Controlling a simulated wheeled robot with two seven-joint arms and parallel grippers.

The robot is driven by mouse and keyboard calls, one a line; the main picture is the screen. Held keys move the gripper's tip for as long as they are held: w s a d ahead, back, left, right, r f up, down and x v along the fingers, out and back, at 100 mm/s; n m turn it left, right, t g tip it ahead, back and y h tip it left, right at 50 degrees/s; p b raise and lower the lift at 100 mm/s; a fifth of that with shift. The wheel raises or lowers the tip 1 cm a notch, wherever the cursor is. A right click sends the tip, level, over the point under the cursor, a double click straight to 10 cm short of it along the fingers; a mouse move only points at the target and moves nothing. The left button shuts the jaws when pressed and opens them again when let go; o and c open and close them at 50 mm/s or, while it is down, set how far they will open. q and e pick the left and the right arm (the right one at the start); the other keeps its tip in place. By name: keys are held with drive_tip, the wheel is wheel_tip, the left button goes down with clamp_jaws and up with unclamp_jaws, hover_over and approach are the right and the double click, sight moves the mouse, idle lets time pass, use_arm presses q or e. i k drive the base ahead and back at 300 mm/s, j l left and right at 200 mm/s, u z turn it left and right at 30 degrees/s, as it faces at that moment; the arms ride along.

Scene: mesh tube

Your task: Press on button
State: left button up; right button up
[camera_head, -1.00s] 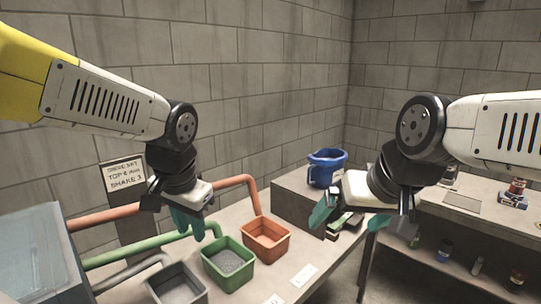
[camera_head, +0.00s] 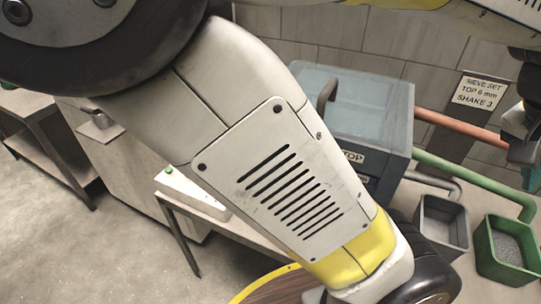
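A small green button-like spot (camera_head: 168,169) shows on a pale sloped box (camera_head: 196,194) on the table at left of centre. My large pale arm link crosses in front and hides part of that table.
A blue-grey tank (camera_head: 350,98) with a lid stands behind my arm. Grey (camera_head: 442,222) and green (camera_head: 506,250) bins sit at the right beneath pipes. A sign (camera_head: 479,92) hangs on the wall. Bare floor (camera_head: 80,250) lies at the lower left.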

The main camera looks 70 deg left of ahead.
sight(168, 170)
drive_tip(key=k+l+u, duration=0.1)
drive_tip(key=u, duration=1.3)
drive_tip(key=l+u, duration=0.1)
drive_tip(key=u, duration=0.75)
drive_tip(key=l+u, duration=0.15)
drive_tip(key=u, duration=0.65)
drive_tip(key=k+l+u, duration=0.1)
drive_tip(key=u, duration=0.35)
drive_tip(key=i+j+z, duration=0.2)
drive_tip(key=i+j, duration=0.45)
drive_tip(key=j, duration=0.1)
